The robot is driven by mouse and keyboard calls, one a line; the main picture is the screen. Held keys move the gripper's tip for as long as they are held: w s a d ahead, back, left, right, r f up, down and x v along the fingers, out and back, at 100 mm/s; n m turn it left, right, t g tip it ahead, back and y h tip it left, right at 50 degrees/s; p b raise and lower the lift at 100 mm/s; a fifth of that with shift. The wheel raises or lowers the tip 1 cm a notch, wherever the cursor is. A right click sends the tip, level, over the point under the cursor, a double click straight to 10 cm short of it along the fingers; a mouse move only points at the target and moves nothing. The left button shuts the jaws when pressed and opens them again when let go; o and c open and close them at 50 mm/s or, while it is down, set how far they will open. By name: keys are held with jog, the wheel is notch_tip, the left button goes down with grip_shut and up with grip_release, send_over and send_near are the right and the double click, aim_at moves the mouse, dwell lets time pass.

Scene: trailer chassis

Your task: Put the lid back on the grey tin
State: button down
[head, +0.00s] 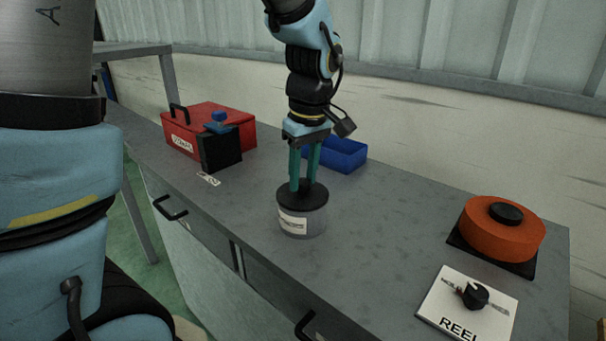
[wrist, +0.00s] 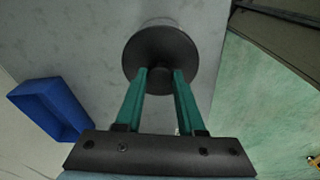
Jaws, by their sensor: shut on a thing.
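The grey tin (head: 303,222) stands upright on the grey bench top and has a pale label on its side. The round black lid (head: 318,194) is over the tin's top; in the head view it looks level and lined up with the rim. I cannot tell whether it is fully seated. My gripper (head: 303,186) points down and is shut on the knob of the lid. In the wrist view the lid (wrist: 160,50) is below the fingertips (wrist: 160,74) and hides most of the tin.
A blue open bin (head: 348,154) stands behind my gripper. A red box (head: 210,125) and a black block with a blue knob (head: 220,148) are at left. An orange reel (head: 500,232) and a white REEL plate (head: 467,305) are at right. The bench between tin and reel is clear.

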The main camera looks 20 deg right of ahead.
grip_release()
dwell(0.7)
jog(key=shift+r+p, duration=2.9)
jog(key=shift+r, duration=0.65)
jog(key=shift+c, duration=0.3)
grip_shut()
